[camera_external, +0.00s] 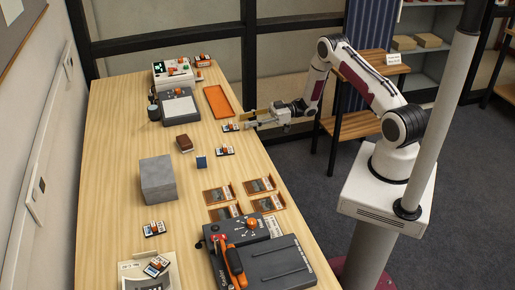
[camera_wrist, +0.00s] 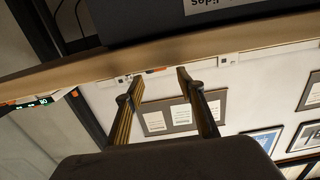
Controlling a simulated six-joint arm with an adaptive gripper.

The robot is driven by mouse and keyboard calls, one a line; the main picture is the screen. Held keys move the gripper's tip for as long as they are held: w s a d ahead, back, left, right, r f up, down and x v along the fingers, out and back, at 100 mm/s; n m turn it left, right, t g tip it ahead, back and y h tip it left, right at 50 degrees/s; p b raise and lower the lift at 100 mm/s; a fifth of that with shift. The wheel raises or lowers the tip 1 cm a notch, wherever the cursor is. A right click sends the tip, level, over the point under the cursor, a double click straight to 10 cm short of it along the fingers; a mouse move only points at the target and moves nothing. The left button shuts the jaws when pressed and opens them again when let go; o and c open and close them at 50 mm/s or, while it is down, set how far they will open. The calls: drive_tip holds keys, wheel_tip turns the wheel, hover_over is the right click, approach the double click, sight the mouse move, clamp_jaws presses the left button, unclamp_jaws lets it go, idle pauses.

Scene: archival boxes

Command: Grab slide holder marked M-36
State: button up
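Several small slide holders with white, black and orange parts lie on the wooden table. One holder (camera_external: 230,127) is near the right edge by my gripper, another (camera_external: 224,151) is nearer the camera, and a third (camera_external: 154,229) is at the near left. My gripper (camera_external: 250,118) is at the table's right edge, level and pointing left. In the wrist view its two fingers (camera_wrist: 158,84) stand apart with nothing between them.
A grey block (camera_external: 158,180), a brown box (camera_external: 184,143) and a small blue box (camera_external: 201,162) stand mid-table. An orange tray (camera_external: 217,102) lies beyond my gripper. Framed slides (camera_external: 260,185) and a dark machine (camera_external: 270,265) fill the near right. The left strip of the table is clear.

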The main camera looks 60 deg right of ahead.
sight(230, 122)
drive_tip(key=shift+x, duration=1.3)
drive_tip(key=shift+x, duration=2.6)
drive_tip(key=shift+r, duration=0.15)
clamp_jaws()
